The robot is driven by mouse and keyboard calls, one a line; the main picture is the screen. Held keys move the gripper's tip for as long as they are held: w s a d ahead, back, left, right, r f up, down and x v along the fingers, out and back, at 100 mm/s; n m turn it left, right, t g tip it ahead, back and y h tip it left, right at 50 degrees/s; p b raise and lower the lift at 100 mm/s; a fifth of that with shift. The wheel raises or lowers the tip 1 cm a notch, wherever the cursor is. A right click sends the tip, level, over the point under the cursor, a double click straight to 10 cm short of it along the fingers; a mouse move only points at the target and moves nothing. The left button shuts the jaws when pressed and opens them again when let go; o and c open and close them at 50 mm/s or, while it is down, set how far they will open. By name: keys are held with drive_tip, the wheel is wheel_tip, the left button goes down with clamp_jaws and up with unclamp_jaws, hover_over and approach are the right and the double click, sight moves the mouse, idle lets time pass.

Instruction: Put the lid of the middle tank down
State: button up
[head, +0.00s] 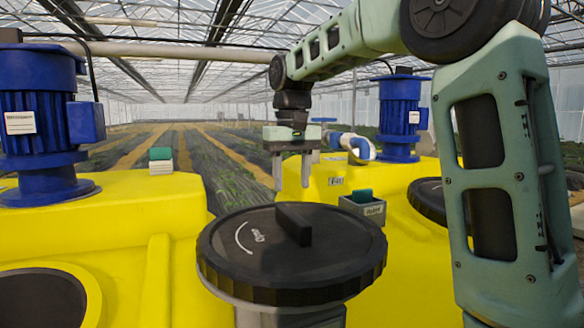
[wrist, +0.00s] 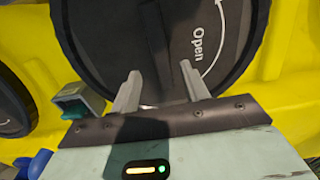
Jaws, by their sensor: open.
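A round black lid (head: 325,260) with a ribbed rim, a raised bar handle (head: 294,224) and the word "Open" with a curved arrow lies in the front middle of the head view. It looks level, on a grey cylindrical part (head: 290,316); what lies under that is out of frame. The lid (wrist: 105,50) fills the upper wrist view. My gripper (head: 293,178) is open and empty, fingers pointing down, above and beyond the handle, not touching it. In the wrist view its fingertips (wrist: 161,78) stand apart over the lid near the handle's end.
Yellow tanks (head: 150,215) carry blue motors (head: 42,115) at left and right. A dark round opening or lid (head: 40,302) is at front left, another black lid (head: 428,198) at right behind my arm. A grey box with a green item (head: 364,205) stands beyond the middle lid.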

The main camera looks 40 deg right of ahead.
drive_tip(key=shift+r, duration=1.55)
